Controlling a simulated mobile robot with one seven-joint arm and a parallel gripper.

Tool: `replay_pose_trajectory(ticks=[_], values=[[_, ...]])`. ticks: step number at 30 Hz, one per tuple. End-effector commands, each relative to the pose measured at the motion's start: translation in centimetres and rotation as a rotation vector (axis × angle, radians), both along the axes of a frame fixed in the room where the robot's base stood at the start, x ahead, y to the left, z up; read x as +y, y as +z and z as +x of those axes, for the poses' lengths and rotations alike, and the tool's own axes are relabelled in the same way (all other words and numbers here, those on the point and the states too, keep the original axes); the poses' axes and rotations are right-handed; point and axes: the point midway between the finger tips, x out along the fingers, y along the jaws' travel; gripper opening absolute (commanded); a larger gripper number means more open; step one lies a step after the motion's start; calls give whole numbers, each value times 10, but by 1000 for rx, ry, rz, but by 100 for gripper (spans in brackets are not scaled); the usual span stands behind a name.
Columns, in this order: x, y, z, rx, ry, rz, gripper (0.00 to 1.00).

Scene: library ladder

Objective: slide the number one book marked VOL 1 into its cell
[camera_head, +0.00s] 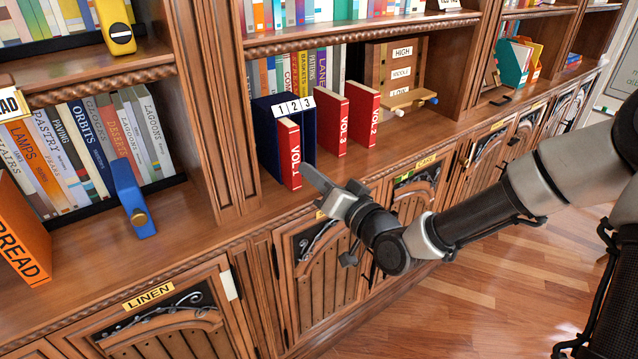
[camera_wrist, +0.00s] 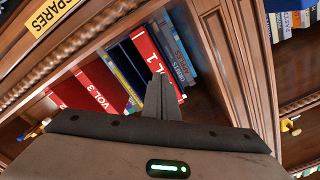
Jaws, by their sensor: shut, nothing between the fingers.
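The red VOL 1 book (camera_head: 289,154) stands upright at the left side of the dark blue holder (camera_head: 308,146), whose label reads 1 2 3. It lines up with the cell under the 1, and its spine sticks out past the holder's front. The book's back part is hidden, so I cannot tell how deep it sits. My gripper (camera_head: 312,174) is shut and empty, just right of the lower part of the spine. In the wrist view my shut fingers (camera_wrist: 161,92) overlap the red VOL 1 book (camera_wrist: 146,48); I cannot tell whether they touch it.
The red VOL 3 book (camera_head: 332,119) and VOL 2 book (camera_head: 361,113) stand on the shelf right of the holder. A wooden box marked HIGH, MIDDLE and LOW (camera_head: 391,70) is behind them. A wooden upright (camera_head: 208,110) stands left of the holder.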

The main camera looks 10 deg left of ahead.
Motion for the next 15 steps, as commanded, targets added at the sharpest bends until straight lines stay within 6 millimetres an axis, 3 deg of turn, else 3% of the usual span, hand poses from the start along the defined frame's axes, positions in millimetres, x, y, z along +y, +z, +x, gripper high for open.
replay_pose_trajectory(ticks=[6,15], values=[[14,-1,12,0,1,0,0],[17,0,14,1,1,-1,0]])
